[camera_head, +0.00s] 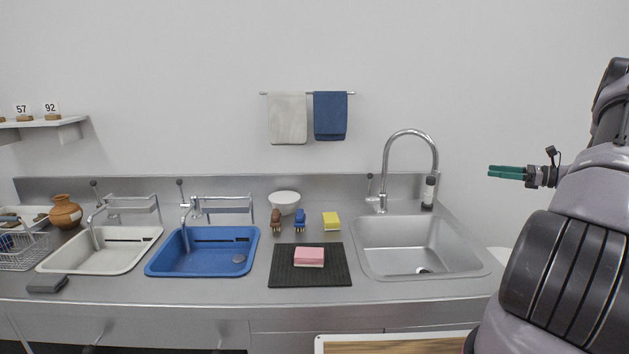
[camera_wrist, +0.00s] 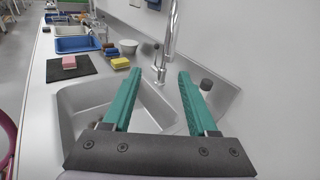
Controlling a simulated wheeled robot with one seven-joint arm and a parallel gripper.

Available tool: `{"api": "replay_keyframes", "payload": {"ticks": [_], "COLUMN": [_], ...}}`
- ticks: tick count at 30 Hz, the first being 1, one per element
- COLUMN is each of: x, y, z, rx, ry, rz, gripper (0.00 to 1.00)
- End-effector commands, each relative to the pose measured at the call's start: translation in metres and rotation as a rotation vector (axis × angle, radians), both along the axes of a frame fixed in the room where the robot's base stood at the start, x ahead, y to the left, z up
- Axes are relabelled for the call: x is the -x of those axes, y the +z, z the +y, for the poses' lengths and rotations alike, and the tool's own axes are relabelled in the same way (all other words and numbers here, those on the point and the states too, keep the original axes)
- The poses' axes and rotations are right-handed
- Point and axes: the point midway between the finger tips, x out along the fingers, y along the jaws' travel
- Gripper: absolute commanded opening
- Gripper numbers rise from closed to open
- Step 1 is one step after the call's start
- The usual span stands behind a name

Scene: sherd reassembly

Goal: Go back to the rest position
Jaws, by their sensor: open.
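My gripper (camera_head: 490,171) is at the right in the head view, raised above the counter and to the right of the metal sink. Its green fingers point left. In the wrist view my gripper (camera_wrist: 158,82) shows two green fingers spread apart with nothing between them. Beyond and below the fingers are the metal sink (camera_wrist: 72,100) and its tall curved tap (camera_wrist: 170,35). My gripper touches nothing that I can see.
The steel counter (camera_head: 375,287) holds a black mat (camera_head: 282,276) with a pink sponge (camera_head: 309,257), a yellow sponge (camera_head: 331,221), brushes, a white bowl (camera_head: 285,202), blue basin (camera_head: 203,265), white basin (camera_head: 95,262) and brown jar (camera_head: 65,213). The tall tap (camera_head: 436,150) stands left of my gripper.

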Motion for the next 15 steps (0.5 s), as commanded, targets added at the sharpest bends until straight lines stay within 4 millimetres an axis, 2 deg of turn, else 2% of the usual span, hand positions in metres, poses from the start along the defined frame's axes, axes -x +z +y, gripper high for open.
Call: {"api": "replay_keyframes", "payload": {"ticks": [8,11,15], "x": [0.001,0.005,0.019], "y": [0.039,0.057,0.090], "z": [0.051,0.076,0.123], "rx": [0.152,0.231,0.384], "ry": [0.103,0.153,0.247], "rz": [-0.009,-0.017,-0.042], "gripper": [0.59,0.59,0.59]}}
